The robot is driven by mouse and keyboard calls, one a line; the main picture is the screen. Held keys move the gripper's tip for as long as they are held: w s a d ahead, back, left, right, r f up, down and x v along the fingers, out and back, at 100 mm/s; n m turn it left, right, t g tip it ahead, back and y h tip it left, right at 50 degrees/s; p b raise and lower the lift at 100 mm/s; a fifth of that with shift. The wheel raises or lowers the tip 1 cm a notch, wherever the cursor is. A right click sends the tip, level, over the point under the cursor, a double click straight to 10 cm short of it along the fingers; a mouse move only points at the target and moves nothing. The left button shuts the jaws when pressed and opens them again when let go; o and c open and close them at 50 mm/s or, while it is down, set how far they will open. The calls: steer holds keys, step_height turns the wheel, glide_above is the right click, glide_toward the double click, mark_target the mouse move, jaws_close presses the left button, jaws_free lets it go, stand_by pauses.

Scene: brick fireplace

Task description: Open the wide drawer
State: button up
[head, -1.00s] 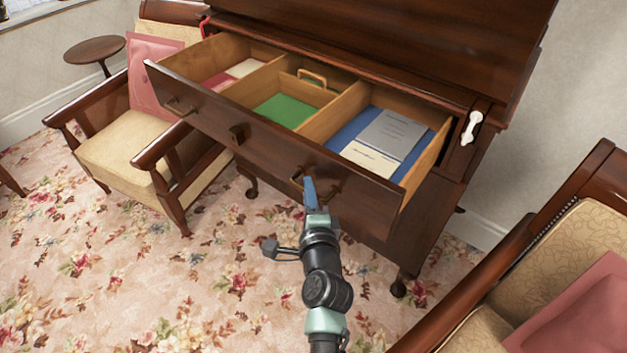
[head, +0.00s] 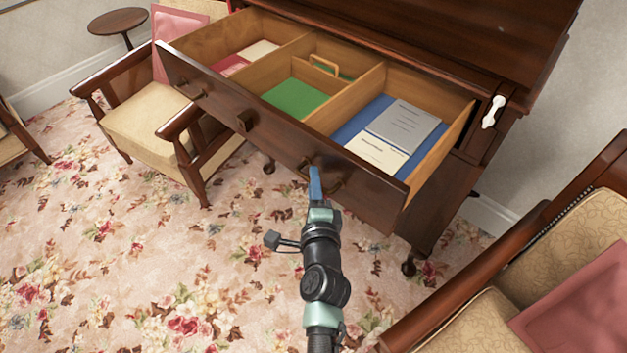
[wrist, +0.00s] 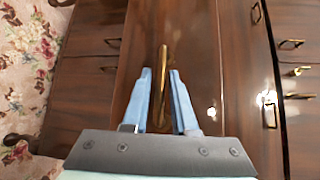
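The wide drawer (head: 280,143) of the dark wooden cabinet is pulled well out, with its divided inside showing. Its front has brass handles, one near the left end (head: 190,88) and one near the right end. My gripper (head: 315,172) is at the right handle. In the wrist view the right handle (wrist: 162,65) stands between the two blue fingers of my gripper (wrist: 161,75), which are close in on both sides of it. A thin gap seems to show beside the handle; the exact contact is hard to see.
The drawer holds a green item (head: 294,97), a grey book (head: 403,122) and other papers. A wooden armchair (head: 150,110) stands at the left, under the drawer's left end. Another armchair (head: 500,270) is at the lower right. Flowered carpet (head: 150,250) in front is clear.

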steer(key=shift+o, duration=0.8)
steer(key=shift+s, duration=0.1)
steer(key=v, duration=1.2)
steer(key=shift+s, duration=0.4)
steer(key=shift+r, duration=0.15)
